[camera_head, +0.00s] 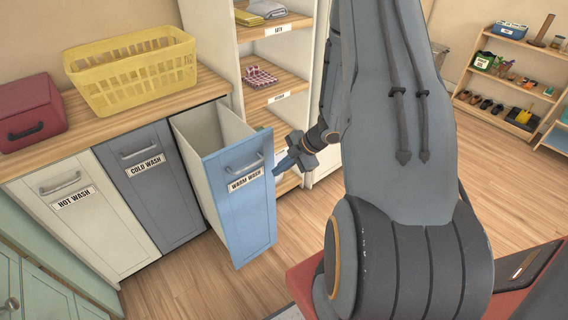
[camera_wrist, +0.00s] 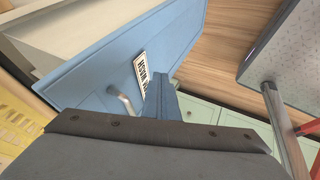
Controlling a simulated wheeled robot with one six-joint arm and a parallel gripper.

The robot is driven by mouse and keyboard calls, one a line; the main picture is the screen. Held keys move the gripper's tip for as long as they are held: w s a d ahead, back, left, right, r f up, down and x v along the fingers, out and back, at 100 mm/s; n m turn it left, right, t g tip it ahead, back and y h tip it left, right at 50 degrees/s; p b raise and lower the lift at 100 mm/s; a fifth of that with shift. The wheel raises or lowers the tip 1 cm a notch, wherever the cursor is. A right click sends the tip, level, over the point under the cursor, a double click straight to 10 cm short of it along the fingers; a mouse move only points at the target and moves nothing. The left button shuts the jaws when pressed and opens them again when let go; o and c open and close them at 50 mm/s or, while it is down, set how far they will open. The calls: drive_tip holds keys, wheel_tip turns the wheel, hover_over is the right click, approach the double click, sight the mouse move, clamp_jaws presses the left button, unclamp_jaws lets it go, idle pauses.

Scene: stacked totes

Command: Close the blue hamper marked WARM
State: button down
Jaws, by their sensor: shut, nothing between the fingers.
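The blue hamper marked WARM WASH (camera_head: 240,217) is pulled out from the counter, its open top showing behind the front panel. Its front has a grey bar handle (camera_head: 245,166) above the label. My gripper (camera_head: 283,167) is shut and empty, close to the right edge of the blue front in the head view. In the wrist view the blue front (camera_wrist: 95,70) fills the upper left, with the handle and part of the label beside my shut fingers (camera_wrist: 160,82). I cannot tell whether the fingers touch the front.
The closed HOT WASH hamper (camera_head: 85,215) and COLD WASH hamper (camera_head: 155,190) stand to the left. A yellow basket (camera_head: 130,75) and a red box (camera_head: 30,112) sit on the counter. A shelf unit (camera_head: 270,93) stands behind. Floor in front is clear.

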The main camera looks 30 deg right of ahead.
sight(257, 176)
drive_tip(key=shift+w+a+f+p, duration=0.45)
drive_tip(key=shift+w+f, duration=0.2)
drive_tip(key=shift+w, duration=0.35)
drive_tip(key=shift+w+a+f+p, duration=0.4)
drive_tip(key=shift+w+f, duration=0.2)
drive_tip(key=shift+w, duration=0.4)
drive_tip(key=shift+w+a+f+p, duration=0.35)
drive_tip(key=shift+w+a+f, duration=0.25)
drive_tip(key=shift+w, duration=0.4)
drive_tip(key=shift+d, duration=0.1)
